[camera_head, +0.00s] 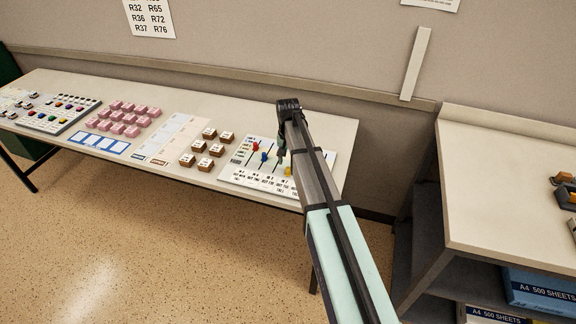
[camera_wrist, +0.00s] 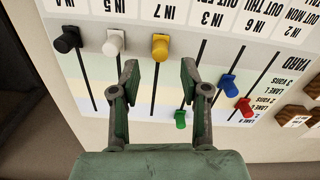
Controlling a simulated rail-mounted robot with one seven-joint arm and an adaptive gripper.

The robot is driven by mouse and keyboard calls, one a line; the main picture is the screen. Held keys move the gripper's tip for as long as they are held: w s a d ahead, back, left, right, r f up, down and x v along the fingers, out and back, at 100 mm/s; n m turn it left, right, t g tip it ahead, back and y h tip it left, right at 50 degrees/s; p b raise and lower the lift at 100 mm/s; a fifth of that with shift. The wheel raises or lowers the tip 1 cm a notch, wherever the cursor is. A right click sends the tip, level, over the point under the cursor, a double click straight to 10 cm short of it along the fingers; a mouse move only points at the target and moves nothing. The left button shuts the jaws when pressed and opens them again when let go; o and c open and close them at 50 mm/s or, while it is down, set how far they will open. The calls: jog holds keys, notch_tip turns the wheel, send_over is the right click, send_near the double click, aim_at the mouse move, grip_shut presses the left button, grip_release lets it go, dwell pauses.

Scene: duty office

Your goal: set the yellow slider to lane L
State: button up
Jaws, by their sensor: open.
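The slider panel (camera_head: 232,172) lies on the long table and appears upside down in the wrist view (camera_wrist: 290,150). The yellow slider (camera_wrist: 160,47) sits at the end of its slot by the number labels, level with the white and black sliders. In the head view the yellow slider (camera_head: 288,171) shows beside my arm. My gripper (camera_wrist: 159,72) is open over the panel. Its fingertips are on either side of the yellow slider's slot, a little short of the knob. My gripper (camera_head: 282,155) partly hides the panel in the head view. The small lane labels are hard to read.
The white (camera_wrist: 114,42) and black (camera_wrist: 67,39) sliders stand on one side. The green (camera_wrist: 180,119), blue (camera_wrist: 228,84) and red (camera_wrist: 245,107) sliders stand on the other. Brown blocks (camera_head: 204,163) and pink blocks (camera_head: 125,118) sit further left on the table.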

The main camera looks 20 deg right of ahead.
aim_at(288, 168)
jog(key=shift+f+p, duration=0.5)
jog(key=shift+f, duration=1.85)
jog(key=shift+c, duration=0.4)
grip_shut()
